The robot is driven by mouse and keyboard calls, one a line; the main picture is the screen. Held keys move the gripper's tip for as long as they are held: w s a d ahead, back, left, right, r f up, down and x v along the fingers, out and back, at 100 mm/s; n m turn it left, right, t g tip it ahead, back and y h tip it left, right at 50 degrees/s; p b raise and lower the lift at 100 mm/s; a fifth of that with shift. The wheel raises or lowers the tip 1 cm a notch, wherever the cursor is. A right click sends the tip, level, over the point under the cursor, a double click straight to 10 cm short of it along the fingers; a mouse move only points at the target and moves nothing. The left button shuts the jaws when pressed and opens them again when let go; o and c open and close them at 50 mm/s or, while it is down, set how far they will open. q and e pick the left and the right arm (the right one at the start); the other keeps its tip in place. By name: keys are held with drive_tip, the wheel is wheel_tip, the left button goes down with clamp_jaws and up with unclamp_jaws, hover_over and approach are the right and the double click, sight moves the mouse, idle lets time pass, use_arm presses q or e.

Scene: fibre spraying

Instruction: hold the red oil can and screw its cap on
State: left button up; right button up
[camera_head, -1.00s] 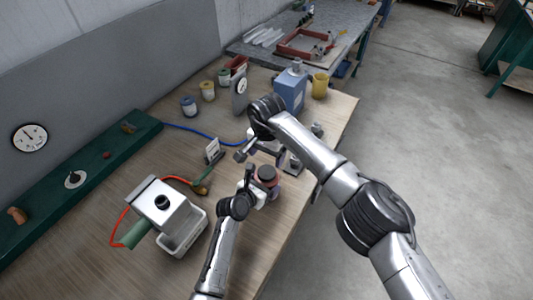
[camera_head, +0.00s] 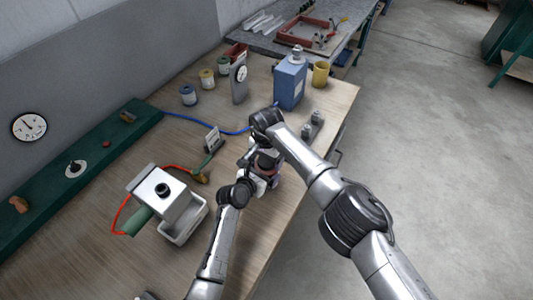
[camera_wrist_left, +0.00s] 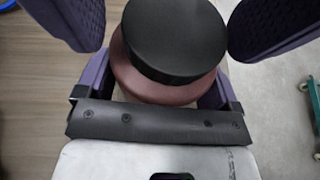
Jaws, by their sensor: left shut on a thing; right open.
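The red oil can (camera_head: 268,175) stands at the bench's right edge, partly hidden by my arms. My left gripper (camera_head: 259,180) is shut on its body. In the left wrist view the can's dull red shoulder (camera_wrist_left: 160,88) shows below a wide black cap (camera_wrist_left: 175,40), which sits on top. I cannot tell how tightly the cap is seated. My right gripper (camera_head: 257,157) is over the can. Two dark ribbed finger pads, seemingly its own, flank the cap on both sides in the wrist view, with the right pad very close to it.
A white machine (camera_head: 165,190) with a tray stands to the left. Small grey posts (camera_head: 312,125), a blue container (camera_head: 290,83) and a yellow mug (camera_head: 320,73) stand further back. A gauge stand (camera_head: 239,84) and several spools (camera_head: 188,96) are behind. Bare bench lies at front left.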

idle(0.3)
drive_tip(key=c, duration=0.9)
drive_tip(key=m, duration=0.5)
drive_tip(key=shift+m, duration=0.4)
drive_tip(key=shift+c, duration=0.2)
drive_tip(key=m, duration=0.4)
drive_tip(key=o, duration=1)
drive_tip(key=shift+f, duration=0.1)
drive_tip(key=shift+r, duration=2.25)
